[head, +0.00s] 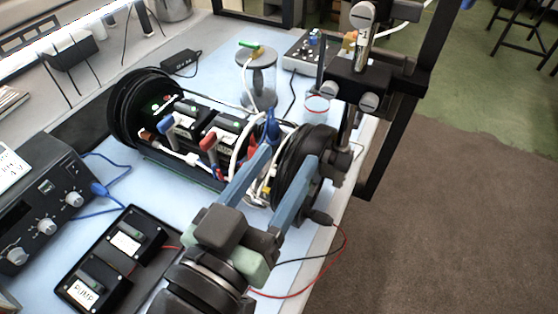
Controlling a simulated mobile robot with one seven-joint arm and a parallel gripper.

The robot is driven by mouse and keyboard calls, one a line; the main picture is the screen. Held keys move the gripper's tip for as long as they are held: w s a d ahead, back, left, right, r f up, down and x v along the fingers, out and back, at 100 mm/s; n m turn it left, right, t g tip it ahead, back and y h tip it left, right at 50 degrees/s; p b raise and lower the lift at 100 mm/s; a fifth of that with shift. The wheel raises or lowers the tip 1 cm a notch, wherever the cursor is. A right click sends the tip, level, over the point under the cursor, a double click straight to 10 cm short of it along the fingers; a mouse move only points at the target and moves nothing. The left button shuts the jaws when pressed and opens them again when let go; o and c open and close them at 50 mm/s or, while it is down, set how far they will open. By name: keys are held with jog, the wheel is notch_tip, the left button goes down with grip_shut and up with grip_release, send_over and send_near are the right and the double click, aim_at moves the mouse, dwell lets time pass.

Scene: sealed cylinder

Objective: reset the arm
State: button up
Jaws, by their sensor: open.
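My arm (205,285) comes in from the bottom middle and ends in my gripper (289,158). Its two long blue-grey fingers point up and right and stand apart with nothing visibly held between them. They reach the right part of the opened cylinder assembly (205,135), close to its black right end cap (300,170). I cannot tell whether the fingers touch it. The fingers and gripper body hide part of the assembly's right side. The assembly lies on its side, with a ribbed black left end cap (140,105), black modules, wires, and red and blue handles showing.
A black post with a clamp (370,85) rises right of the cap. A clear jar (260,78) and a knobbed box (305,52) stand behind. A dark instrument (45,205) and a PUMP switch box (90,287) sit left. Open floor (460,210) lies right.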

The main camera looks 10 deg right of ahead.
jog(key=w+a+r+n+t+y+p, duration=0.1)
jog(key=w+r+t+y, duration=0.15)
jog(key=r, duration=0.65)
jog(key=w+a+r+n+t+y+p, duration=0.15)
jog(key=w+r+t, duration=0.25)
jog(key=r, duration=0.5)
jog(key=s+r+n+t+y, duration=0.1)
jog(key=s+r+t+y, duration=0.1)
jog(key=r, duration=0.7)
jog(key=s+r+n+t+y+p, duration=0.1)
jog(key=s+r+t+y, duration=0.2)
jog(key=r, duration=0.6)
jog(key=shift+s+a+r+t+y+p, duration=0.15)
jog(key=shift+s+a+t+y+p, duration=0.2)
jog(key=shift+t+y, duration=0.15)
